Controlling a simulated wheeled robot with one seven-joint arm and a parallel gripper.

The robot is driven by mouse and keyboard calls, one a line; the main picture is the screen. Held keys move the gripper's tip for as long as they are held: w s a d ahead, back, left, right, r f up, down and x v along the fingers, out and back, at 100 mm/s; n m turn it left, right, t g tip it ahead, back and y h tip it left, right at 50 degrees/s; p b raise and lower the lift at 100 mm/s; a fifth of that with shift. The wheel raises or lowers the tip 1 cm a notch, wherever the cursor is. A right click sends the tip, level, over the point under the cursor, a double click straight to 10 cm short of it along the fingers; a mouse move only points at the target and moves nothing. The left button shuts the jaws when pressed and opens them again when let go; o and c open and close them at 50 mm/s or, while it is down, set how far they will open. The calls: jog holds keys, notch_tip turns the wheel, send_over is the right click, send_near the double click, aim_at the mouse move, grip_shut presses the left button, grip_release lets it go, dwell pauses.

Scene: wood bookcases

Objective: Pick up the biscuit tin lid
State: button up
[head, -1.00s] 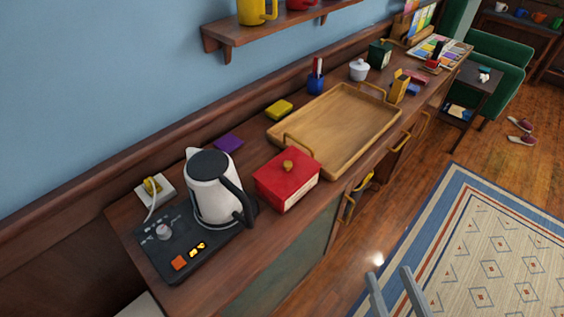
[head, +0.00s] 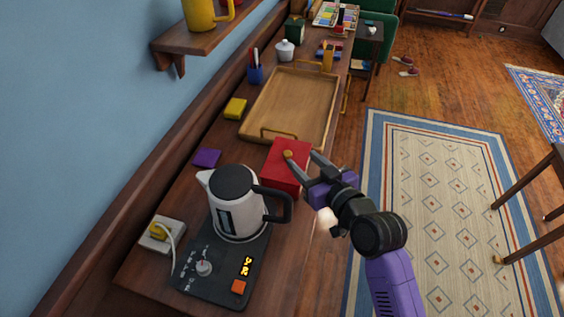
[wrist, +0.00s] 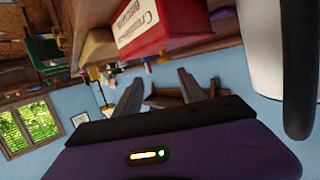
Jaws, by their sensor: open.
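The red biscuit tin lid (head: 276,163) has a round brass knob (head: 288,155) on top. It sits on the biscuit tin, which stands on the wooden counter between the kettle and the tray. In the wrist view the red tin (wrist: 160,25) shows at the top with lettering on its pale side. My gripper (head: 301,169) is open and empty. In the head view its fingers overlap the tin's right side, close to the knob. I cannot tell whether they touch the tin. In the wrist view both fingers (wrist: 158,87) stand apart with nothing between them.
A white and black kettle (head: 238,205) stands on a dark hob (head: 215,275) just in front of the tin. A wooden tray (head: 290,100) lies behind it. A purple block (head: 207,158) and a yellow block (head: 235,108) lie near the wall. Floor and rug (head: 440,180) are to the right.

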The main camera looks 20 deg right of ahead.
aim_at(288, 154)
jog(key=shift+s+a+f, duration=0.15)
jog(key=shift+a+f, duration=0.05)
jog(key=shift+f, duration=0.3)
jog(key=shift+n, duration=0.3)
jog(key=x, duration=0.2)
jog(key=p+x, duration=0.1)
jog(key=x, duration=0.3)
jog(key=shift+w+a+p, duration=0.3)
jog(key=shift+a+p, duration=0.05)
jog(key=shift+a, duration=0.05)
jog(key=shift+w+a+f, duration=0.1)
jog(key=shift+w+f, duration=0.05)
jog(key=shift+w, duration=0.35)
jog(key=shift+c, duration=0.5)
grip_shut()
